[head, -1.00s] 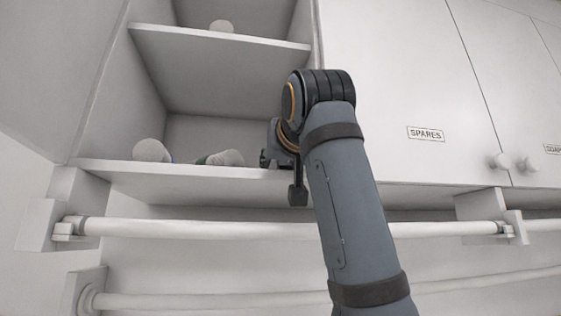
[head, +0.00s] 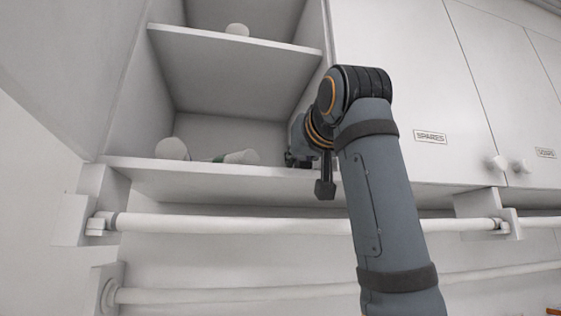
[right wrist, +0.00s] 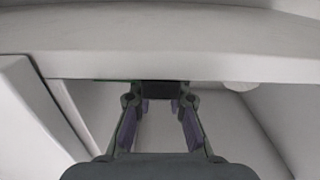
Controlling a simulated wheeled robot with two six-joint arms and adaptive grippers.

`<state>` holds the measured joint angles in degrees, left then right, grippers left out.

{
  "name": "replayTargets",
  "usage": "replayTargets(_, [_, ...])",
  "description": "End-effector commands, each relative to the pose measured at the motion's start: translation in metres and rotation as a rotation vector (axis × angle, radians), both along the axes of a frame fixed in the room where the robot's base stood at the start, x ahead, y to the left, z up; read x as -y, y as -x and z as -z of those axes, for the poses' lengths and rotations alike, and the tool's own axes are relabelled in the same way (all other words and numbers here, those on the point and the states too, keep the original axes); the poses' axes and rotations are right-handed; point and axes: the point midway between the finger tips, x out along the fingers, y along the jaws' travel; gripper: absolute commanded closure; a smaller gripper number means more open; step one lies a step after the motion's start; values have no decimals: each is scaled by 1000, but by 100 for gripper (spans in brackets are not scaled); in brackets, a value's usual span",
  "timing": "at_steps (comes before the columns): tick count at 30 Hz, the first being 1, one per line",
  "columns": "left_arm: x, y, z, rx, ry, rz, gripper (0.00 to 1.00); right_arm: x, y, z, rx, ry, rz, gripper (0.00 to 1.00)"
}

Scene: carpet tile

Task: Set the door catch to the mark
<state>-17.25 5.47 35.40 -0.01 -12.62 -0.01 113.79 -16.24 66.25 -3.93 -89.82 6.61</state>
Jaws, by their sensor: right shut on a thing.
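My right gripper (head: 296,157) reaches into the open cupboard bay at the right end of its lower shelf (head: 150,170), mostly hidden by my arm. In the right wrist view its two fingers (right wrist: 160,98) stand on either side of a small dark block (right wrist: 160,88), close under a pale board; it is shut on this block, which may be the door catch. A thin green line shows beside the block in the right wrist view. I cannot make out the mark for certain. My left gripper is not in view.
Pale rounded items (head: 172,149) and a lying white cylinder (head: 238,157) are on the lower shelf; another pale item (head: 237,29) is on the upper shelf (head: 235,45). A closed door labelled SPARES (head: 430,137) is at right. White rails (head: 240,224) run below.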

Motion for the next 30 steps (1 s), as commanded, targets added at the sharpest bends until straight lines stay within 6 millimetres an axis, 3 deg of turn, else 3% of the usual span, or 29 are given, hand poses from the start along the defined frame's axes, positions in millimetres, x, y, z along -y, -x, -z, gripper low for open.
replayTargets(4, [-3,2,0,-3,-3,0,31,-1,2,-2,4,2,-6,100])
replayTargets(8, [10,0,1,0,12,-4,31,-1,2,-2,5,1,-6,100])
replayTargets(9, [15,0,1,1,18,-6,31,-1,2,-2,6,1,-6,81])
replayTargets(14, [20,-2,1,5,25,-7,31,-1,2,-2,5,1,-6,60])
replayTargets(24, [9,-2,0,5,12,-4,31,-1,4,-1,4,1,-5,58])
replayTargets(30, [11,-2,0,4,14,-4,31,6,40,-2,8,-1,-7,58])
